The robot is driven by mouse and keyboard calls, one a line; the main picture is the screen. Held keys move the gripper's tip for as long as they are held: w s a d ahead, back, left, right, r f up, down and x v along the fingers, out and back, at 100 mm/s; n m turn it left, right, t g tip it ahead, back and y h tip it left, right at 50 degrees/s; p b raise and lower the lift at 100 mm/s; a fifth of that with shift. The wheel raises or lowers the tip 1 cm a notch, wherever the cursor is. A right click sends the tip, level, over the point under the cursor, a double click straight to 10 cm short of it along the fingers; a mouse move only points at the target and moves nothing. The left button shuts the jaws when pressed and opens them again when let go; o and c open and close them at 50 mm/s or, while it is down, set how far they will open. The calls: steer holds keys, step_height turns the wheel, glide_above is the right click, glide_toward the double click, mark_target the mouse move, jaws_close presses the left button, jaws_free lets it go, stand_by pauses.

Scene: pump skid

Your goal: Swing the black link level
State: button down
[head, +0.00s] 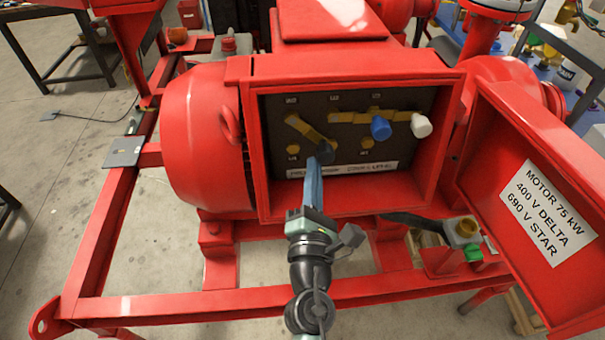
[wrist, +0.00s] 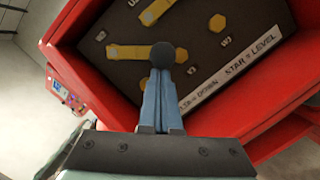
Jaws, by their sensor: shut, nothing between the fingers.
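The black link (head: 306,128) is a brass bar in the open terminal box, sloping from upper left down to its black knob (head: 325,152). In the wrist view the link (wrist: 127,52) lies left of the knob (wrist: 162,54). My gripper (head: 316,162) has its blue fingers shut together with nothing between them. In the wrist view the fingertips (wrist: 160,73) are right at the knob and partly overlap it; I cannot tell whether they touch it.
A blue knob (head: 380,128) and a white knob (head: 421,125) sit to the right, by level brass bars. Bare brass studs (head: 367,143) show on the dark panel. The red box rim (head: 340,208) surrounds it. The open cover (head: 535,200) stands at the right.

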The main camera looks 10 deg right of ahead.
mark_target(329, 158)
steer(key=d+n, duration=0.1)
steer(key=r+n, duration=0.1)
steer(key=n, duration=0.1)
steer(key=d+r+n+y, duration=0.1)
steer(key=n, duration=0.1)
steer(key=shift+d+t, duration=0.3)
steer(key=shift+t, duration=0.1)
steer(key=shift+d+r+n+y+p, duration=0.1)
steer(key=shift+d+r+n+y, duration=0.15)
steer(key=shift+n, duration=0.5)
steer(key=shift+d+r+n+y+p, duration=0.15)
steer(key=shift+r+n, duration=0.15)
steer(key=shift+n, duration=0.5)
steer(key=shift+d+r+n+y+p, duration=0.1)
steer(key=shift+d+r+n+y, duration=0.15)
steer(key=shift+n, duration=0.5)
steer(key=shift+r, duration=0.1)
steer(key=shift+a, duration=0.1)
